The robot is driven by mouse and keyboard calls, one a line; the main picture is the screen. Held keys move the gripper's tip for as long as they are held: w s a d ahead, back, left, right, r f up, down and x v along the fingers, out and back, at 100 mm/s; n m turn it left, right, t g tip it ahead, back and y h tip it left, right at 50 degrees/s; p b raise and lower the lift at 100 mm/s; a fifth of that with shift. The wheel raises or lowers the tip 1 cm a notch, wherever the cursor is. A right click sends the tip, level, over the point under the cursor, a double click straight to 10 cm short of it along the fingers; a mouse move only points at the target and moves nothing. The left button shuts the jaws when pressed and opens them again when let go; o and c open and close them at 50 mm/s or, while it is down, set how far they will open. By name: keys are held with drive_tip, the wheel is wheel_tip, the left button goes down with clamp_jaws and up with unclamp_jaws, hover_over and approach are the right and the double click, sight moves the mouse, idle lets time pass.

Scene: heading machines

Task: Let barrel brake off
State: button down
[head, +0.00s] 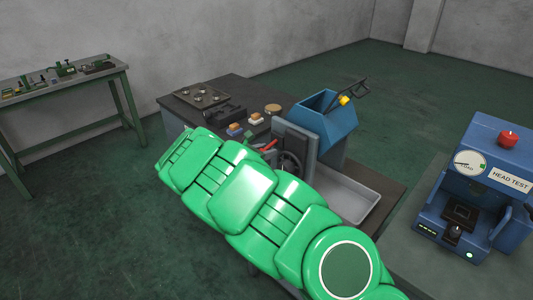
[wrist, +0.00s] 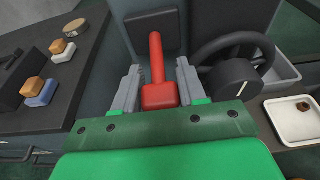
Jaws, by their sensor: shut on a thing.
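A red lever (wrist: 157,62) with a thick block-like end stands between my gripper's fingers in the wrist view. My gripper (wrist: 159,80) has its two grey fingers closed on the sides of this red lever. In the head view a bit of the red lever (head: 268,146) shows beside the grey upright panel, and my green arm hides the gripper. The blue many-sided barrel (head: 325,122) is mounted behind that panel, with a yellow part and a dark wire frame at its top right.
A dark handwheel (wrist: 236,62) is just right of the lever. Orange-and-blue blocks (wrist: 41,91) lie on the dark bench at left. A pale tray (head: 348,193) sits below the barrel. A blue head test machine (head: 480,190) stands at right, a green side table (head: 62,85) at far left.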

sight(269, 145)
wheel_tip(269, 145, up, 2)
drive_tip(key=g+y, duration=0.2)
drive_tip(key=shift+s+a+g+y, duration=0.1)
drive_tip(key=shift+g+y, duration=0.3)
drive_tip(key=shift+r+g+y, duration=0.65)
drive_tip(key=shift+g+y, duration=0.15)
drive_tip(key=shift+r+g+y, duration=0.1)
drive_tip(key=shift+g+y, duration=0.2)
drive_tip(key=shift+d+r, duration=0.1)
drive_tip(key=shift+d, duration=0.1)
drive_tip(key=c, duration=0.7)
unclamp_jaws()
drive_tip(key=shift+a, duration=0.1)
drive_tip(key=shift+v, duration=3.8)
